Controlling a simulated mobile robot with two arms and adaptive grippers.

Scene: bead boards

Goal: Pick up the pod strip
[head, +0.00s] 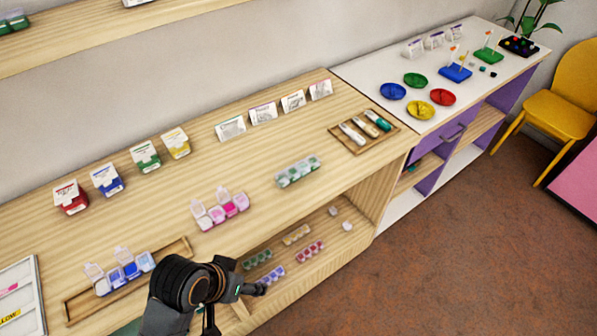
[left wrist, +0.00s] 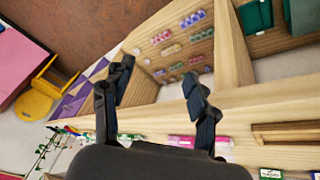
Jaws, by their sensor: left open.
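Several pod strips are in view, and I cannot tell which one is meant. In the head view, a blue strip (head: 125,272) with raised lids sits in a wooden tray (head: 78,309), a pink strip (head: 220,210) stands open on the counter, and a green strip (head: 298,171) is farther right. On the lower shelf lie a dark green strip (head: 257,259), a purple strip (head: 271,277), a tan strip (head: 296,234) and a red strip (head: 310,251). My left gripper (head: 262,289) is near the purple strip in the picture; in the left wrist view (left wrist: 158,78) its fingers are apart and empty.
The wooden counter (head: 260,150) overhangs the open shelf, with a wooden upright beside it. Small boxes (head: 145,155), cards (head: 262,113) and a tray of tubes (head: 364,132) stand on top. A white table (head: 445,75) and yellow chair (head: 562,108) are at right.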

